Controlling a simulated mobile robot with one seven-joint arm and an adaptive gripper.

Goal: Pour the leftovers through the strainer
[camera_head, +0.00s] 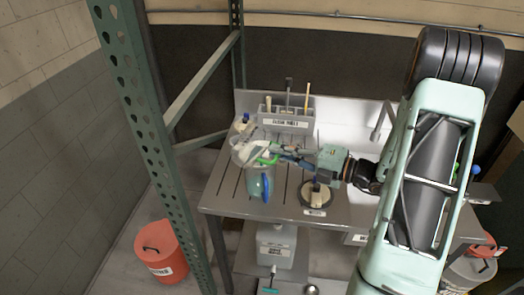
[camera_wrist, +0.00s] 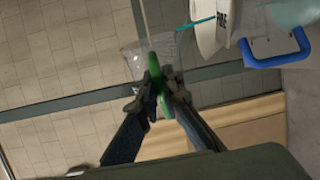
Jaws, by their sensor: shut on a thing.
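My gripper (camera_head: 290,160) is shut on the green handle (camera_head: 267,160) of a clear vessel. In the wrist view the green handle (camera_wrist: 155,75) stands between the fingertips (camera_wrist: 155,95), with the see-through vessel wall (camera_wrist: 135,55) behind it. The vessel is held over the left part of the bench; its contents cannot be made out. A clear, bluish jug with a blue handle (camera_head: 265,188) stands just below it on the bench. That blue handle (camera_wrist: 278,50) shows at upper right in the wrist view, beside a white, printed, cone-like piece (camera_wrist: 208,25), which looks like the strainer.
A grey tool holder (camera_head: 290,122) with upright tools stands behind. A dark round base with a pale block (camera_head: 316,195) is right of the jug. A green rack post (camera_head: 150,130) rises at left. A red bin (camera_head: 160,252) stands on the floor.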

